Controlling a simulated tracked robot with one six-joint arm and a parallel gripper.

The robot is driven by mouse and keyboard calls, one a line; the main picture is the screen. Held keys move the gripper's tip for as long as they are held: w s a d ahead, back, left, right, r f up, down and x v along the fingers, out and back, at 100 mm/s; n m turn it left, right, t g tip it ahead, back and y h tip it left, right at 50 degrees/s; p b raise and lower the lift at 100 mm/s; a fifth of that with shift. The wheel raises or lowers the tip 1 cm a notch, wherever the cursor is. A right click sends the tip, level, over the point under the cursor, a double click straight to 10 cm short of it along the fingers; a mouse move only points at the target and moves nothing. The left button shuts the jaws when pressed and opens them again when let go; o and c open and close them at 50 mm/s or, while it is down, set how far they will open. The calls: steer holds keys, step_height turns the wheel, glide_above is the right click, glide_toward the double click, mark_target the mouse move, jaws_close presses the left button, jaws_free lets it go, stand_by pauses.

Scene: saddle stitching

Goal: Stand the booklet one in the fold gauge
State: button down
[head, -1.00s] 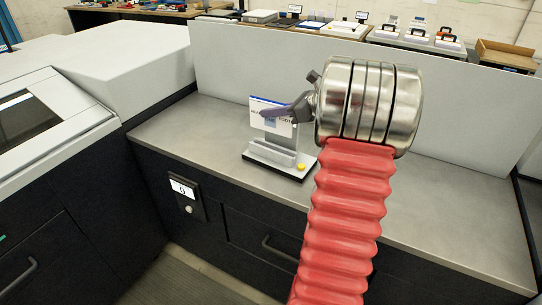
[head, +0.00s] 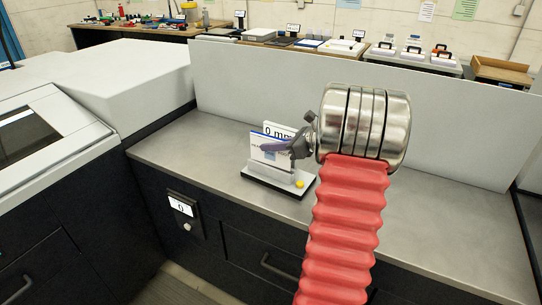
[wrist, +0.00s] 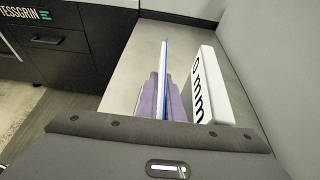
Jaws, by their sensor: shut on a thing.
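The booklet one (head: 268,157), thin and white with blue print, stands upright in my gripper (head: 272,150). The gripper's grey-purple fingers are shut on it, one on each side. In the wrist view the booklet (wrist: 163,72) shows edge-on between the fingers (wrist: 163,105). The fold gauge (head: 279,178) has a dark base, a grey body, a yellow button and a white panel (head: 279,130) reading "0 mm". The booklet is low at the gauge, in front of the panel. In the wrist view the panel (wrist: 212,88) stands apart to its right. Whether the booklet's lower edge touches the gauge is hidden.
The gauge stands on a grey metal worktop (head: 440,205), mostly clear on the right. A pale upright board (head: 400,120) closes its back. A large white and black machine (head: 75,130) is at the left. A small display (head: 181,205) reading 0 is on the cabinet front.

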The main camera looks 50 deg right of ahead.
mark_target(271, 164)
step_height(271, 164, down, 4)
steer(key=shift+f, duration=0.1)
steer(key=c, duration=1.9)
jaws_free()
steer(key=shift+r, duration=0.2)
steer(key=v, duration=1.2)
steer(key=shift+r, duration=0.1)
